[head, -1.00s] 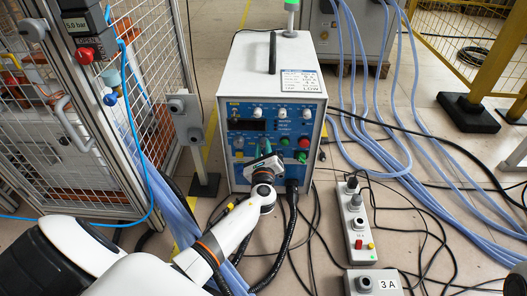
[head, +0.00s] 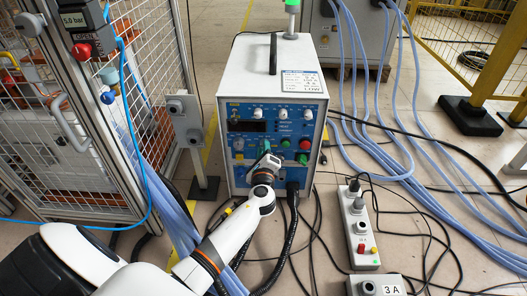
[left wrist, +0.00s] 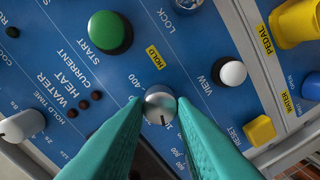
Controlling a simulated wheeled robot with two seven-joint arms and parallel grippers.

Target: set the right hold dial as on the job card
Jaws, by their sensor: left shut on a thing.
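The induction heater (head: 262,60) is a white box with a blue control panel (head: 240,142). The job card (head: 301,82) lies on its top; its print is too small to read surely. My left gripper (head: 268,158) reaches the lower middle of the panel. In the left wrist view its two teal fingertips (left wrist: 160,105) are shut on the silver dial (left wrist: 159,100), one on each side. A yellow HOLD label (left wrist: 154,57) sits beside this dial. The dial's dark mark faces the bottom of the picture, between the fingers, near partly hidden scale numbers. My right gripper is out of view.
Close around the dial are a green START button (left wrist: 110,32), a white VIEW knob (left wrist: 229,71), a yellow RESET button (left wrist: 259,130) and a white knob (left wrist: 22,126). A mesh cage (head: 150,60) stands left.

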